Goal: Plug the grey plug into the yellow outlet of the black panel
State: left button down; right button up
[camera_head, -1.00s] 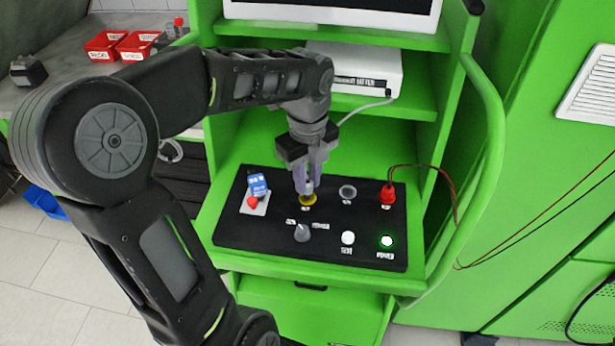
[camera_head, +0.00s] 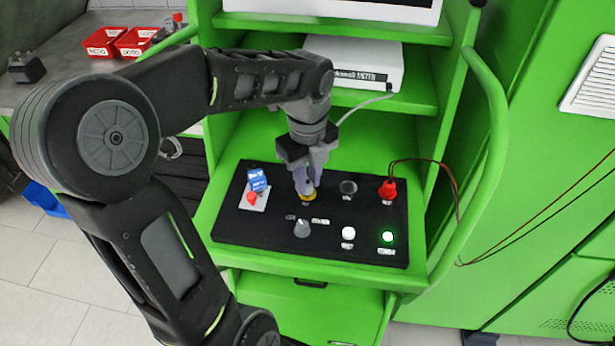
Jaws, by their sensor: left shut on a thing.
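My left gripper (camera_head: 304,186) points down over the black panel (camera_head: 230,228), its fingers shut on the grey plug. The plug is mostly hidden between the fingers. The yellow outlet (camera_head: 311,198) is directly below the fingertips, with only part of its rim showing. The fingertips are at or just above the outlet; I cannot tell whether the plug is inside it. A grey cable (camera_head: 362,104) runs from the white box down behind the gripper. My right gripper is not in view.
The panel also carries a dark grey socket (camera_head: 348,187), a red plug (camera_head: 388,190) with wires, a grey knob (camera_head: 302,229), a white button (camera_head: 348,233), a lit green button (camera_head: 387,236) and a blue-and-red switch (camera_head: 258,181). The white box (camera_head: 352,68) stands on the green shelf behind.

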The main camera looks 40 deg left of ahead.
pick_arm(q)
jog(key=shift+f, duration=0.3)
jog(key=c, duration=1.2)
grip_release()
jog(key=shift+o, duration=0.7)
jog(key=o, duration=0.3)
jog(key=shift+r, duration=0.1)
jog(key=shift+r+p, duration=2.15)
jog(key=shift+r, duration=0.45)
jog(key=shift+r+p, duration=0.4)
jog(key=shift+r, duration=0.95)
